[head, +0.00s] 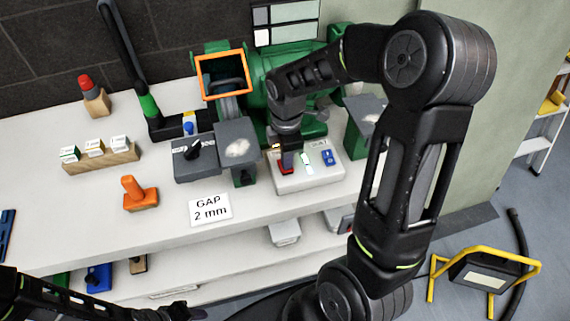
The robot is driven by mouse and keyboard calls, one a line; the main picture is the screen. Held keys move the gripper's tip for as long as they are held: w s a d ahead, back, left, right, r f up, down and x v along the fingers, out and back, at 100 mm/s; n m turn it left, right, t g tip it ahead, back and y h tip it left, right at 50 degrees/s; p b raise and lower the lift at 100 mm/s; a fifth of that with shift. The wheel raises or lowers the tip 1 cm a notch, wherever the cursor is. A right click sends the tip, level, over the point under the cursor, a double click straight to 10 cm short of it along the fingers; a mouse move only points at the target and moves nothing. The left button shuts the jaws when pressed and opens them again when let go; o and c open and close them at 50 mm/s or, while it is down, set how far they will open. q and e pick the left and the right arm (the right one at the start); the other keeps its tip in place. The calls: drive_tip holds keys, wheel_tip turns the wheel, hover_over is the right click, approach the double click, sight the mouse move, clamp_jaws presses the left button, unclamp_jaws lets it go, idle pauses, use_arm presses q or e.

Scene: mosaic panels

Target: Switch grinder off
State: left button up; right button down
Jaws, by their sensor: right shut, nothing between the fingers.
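The green bench grinder (257,92) stands on the white bench against the dark tiled wall. A pale switch box (312,182) sits at its front. On the box are a red switch (287,167) at left, a pale green-white piece (306,159) in the middle and a blue control (328,158) at right. My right gripper (281,155) is shut and empty, pointing down at the red switch. It partly hides the switch; I cannot tell whether they touch. My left gripper (180,312) is low at the bottom edge, away from the grinder; its fingers are unclear.
An orange-framed eye shield (222,75) and grey rests surround the grinder. A "GAP 2 mm" card (210,208), an orange tool (138,194) and a wooden block with labelled pieces (98,155) lie left. A yellow-framed work lamp (484,277) stands on the floor at right.

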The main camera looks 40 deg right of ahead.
drive_tip(key=shift+f+b, duration=0.35)
drive_tip(key=shift+f, duration=0.15)
drive_tip(key=shift+r+p, duration=2.85)
drive_tip(key=shift+r, duration=0.75)
